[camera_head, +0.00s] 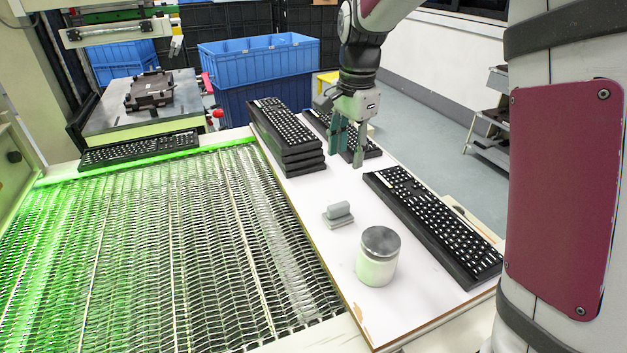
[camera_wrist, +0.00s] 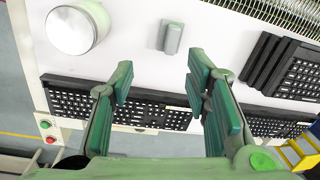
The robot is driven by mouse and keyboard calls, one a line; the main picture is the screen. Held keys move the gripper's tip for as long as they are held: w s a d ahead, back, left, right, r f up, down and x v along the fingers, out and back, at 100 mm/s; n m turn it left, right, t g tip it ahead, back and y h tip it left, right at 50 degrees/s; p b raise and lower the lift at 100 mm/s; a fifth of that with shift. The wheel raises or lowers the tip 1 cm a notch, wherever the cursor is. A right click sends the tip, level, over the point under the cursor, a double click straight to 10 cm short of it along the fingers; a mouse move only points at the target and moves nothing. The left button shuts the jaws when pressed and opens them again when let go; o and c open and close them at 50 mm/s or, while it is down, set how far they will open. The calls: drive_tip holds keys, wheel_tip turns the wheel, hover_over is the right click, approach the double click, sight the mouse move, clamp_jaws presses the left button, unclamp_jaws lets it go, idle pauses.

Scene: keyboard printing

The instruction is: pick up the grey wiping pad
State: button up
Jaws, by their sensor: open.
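The grey wiping pad (camera_head: 339,214) lies on the white table, with a raised rounded grip along its top. It stands between the metal-lidded jar and the stack of keyboards. In the wrist view the pad (camera_wrist: 171,38) is near the top middle, beyond my fingertips and in line with the gap between them. My gripper (camera_head: 346,150) is open and empty. It hangs above the table, behind the pad in the head view. In the wrist view both green fingers of my gripper (camera_wrist: 158,80) are spread wide, apart from the pad.
A jar (camera_head: 378,257) with a metal lid stands in front of the pad. A keyboard (camera_head: 432,222) lies to its right; stacked keyboards (camera_head: 285,135) stand behind left. Another keyboard (camera_head: 372,150) is partly hidden behind my gripper. The mesh conveyor (camera_head: 200,250) borders the table (camera_head: 395,325).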

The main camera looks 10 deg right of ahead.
drive_tip(key=w+f+m, duration=0.2)
drive_tip(key=w+f, duration=0.3)
drive_tip(key=f, duration=0.1)
drive_tip(key=b, duration=0.1)
hover_over(339, 204)
drive_tip(key=shift+g, duration=0.4)
drive_tip(key=f, duration=0.6)
drive_tip(key=shift+w+a+f, duration=0.15)
drive_tip(key=shift+a+f, duration=0.15)
drive_tip(key=shift+f, duration=0.1)
drive_tip(key=shift+s+d+f, duration=0.15)
drive_tip(key=shift+f, duration=1.45)
drive_tip(key=shift+s+d+f, duration=0.1)
drive_tip(key=shift+d+f, duration=0.05)
drive_tip(key=shift+f, duration=1.45)
drive_tip(key=shift+c, duration=0.5)
clamp_jaws()
